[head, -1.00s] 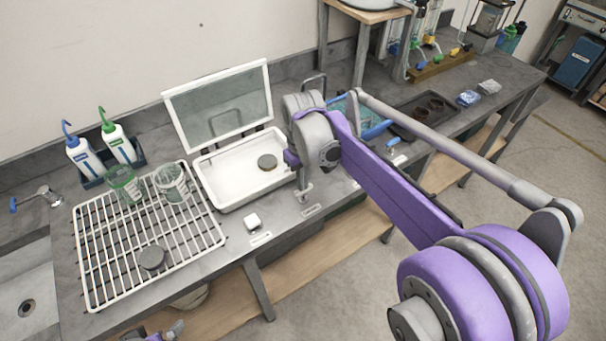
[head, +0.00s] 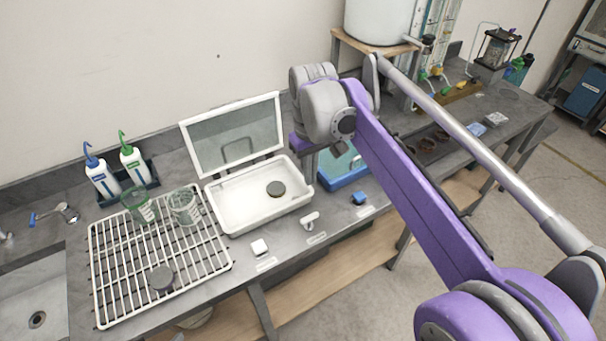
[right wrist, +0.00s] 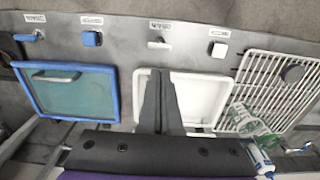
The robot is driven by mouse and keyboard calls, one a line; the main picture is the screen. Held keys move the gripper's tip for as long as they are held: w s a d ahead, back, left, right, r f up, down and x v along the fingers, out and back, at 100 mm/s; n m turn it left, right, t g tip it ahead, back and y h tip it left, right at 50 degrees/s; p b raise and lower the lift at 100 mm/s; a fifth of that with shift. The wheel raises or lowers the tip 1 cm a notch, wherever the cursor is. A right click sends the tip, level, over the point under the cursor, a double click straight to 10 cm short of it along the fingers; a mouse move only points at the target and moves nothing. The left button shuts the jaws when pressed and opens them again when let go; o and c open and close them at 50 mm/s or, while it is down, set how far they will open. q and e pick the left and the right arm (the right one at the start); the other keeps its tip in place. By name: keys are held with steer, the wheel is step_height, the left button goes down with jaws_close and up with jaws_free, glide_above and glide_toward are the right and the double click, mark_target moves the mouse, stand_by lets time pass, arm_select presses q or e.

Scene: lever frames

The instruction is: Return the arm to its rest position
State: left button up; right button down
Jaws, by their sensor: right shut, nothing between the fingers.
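My right arm (head: 420,190), purple and grey, reaches over the bench from the lower right in the head view. Its gripper hangs at the arm's far end, mostly hidden by the wrist there. In the right wrist view my right gripper (right wrist: 160,78) is shut and empty, its dark fingers pointing over the white tray box (right wrist: 205,98). That box (head: 240,222) stands open in the head view, its framed lid (head: 235,135) raised and a dark disc (head: 276,188) inside. My left gripper is out of view.
A blue-framed box (head: 345,180) stands right of the white one. A white wire rack (head: 205,262) holds two beakers and a dark disc (head: 161,278). Two wash bottles (head: 102,178) stand behind it. A sink (head: 35,290) is at left. Open floor (head: 345,315) lies in front.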

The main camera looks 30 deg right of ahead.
steer(key=shift+r, duration=0.2)
steer(key=s+a+f+t, duration=0.2)
steer(key=s+a+f, duration=0.1)
steer(key=s+f, duration=0.4)
steer(key=s+a+f+m+t, duration=0.1)
steer(key=s+a+f+t, duration=0.2)
steer(key=s+f, duration=0.5)
steer(key=shift+s+a+t, duration=0.2)
steer(key=shift+s+t, duration=0.1)
steer(key=shift+s, duration=0.35)
